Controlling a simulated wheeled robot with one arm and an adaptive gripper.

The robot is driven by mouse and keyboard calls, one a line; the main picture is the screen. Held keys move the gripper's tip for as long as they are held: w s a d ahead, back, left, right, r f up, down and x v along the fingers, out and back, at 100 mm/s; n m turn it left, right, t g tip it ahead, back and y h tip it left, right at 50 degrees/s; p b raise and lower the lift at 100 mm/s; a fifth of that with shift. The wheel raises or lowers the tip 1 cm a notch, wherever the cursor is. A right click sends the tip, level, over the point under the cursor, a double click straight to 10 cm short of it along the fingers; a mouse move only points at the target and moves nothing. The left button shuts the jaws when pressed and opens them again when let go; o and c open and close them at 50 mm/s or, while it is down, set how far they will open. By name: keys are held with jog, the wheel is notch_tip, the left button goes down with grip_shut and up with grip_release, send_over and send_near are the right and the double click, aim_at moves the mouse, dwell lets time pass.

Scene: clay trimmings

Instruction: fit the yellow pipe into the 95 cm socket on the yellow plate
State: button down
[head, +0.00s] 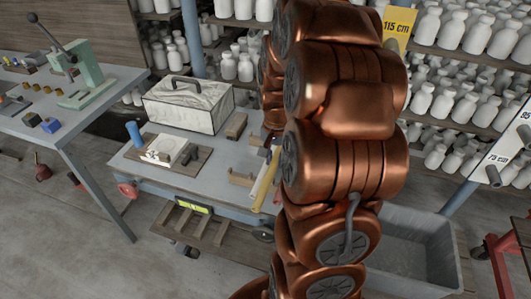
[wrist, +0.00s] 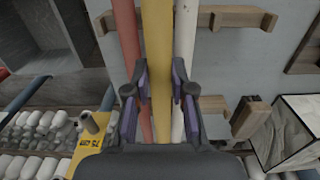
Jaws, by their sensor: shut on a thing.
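In the wrist view my gripper (wrist: 160,85) has its purple pads on both sides of the yellow pipe (wrist: 158,40) and is shut on it. The pipe runs up out of the picture over the grey table top. In the head view part of the yellow pipe (head: 264,184) shows at the table's right end; my arm hides most of my gripper. A yellow plate (head: 400,20) marked 115 cm hangs at the back, partly behind my arm. A yellow plate with a grey stub socket also shows in the wrist view (wrist: 85,150). I cannot see a 95 cm mark on it.
A red pipe (wrist: 127,35) and a white pipe (wrist: 187,35) lie beside the yellow one. Wooden rests (wrist: 236,18) and a marbled box (head: 188,104) stand on the table. A white plate (head: 503,150) reads 75 cm. A grey bin (head: 415,255) stands right of my arm.

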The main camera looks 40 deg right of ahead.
jog(key=shift+s+a+r+b, duration=0.1)
jog(key=shift+s+b, duration=0.1)
jog(key=shift+s, duration=0.75)
jog(key=shift+s+a+r+b, duration=0.1)
jog(key=shift+s+b, duration=0.05)
jog(key=shift+s, duration=0.75)
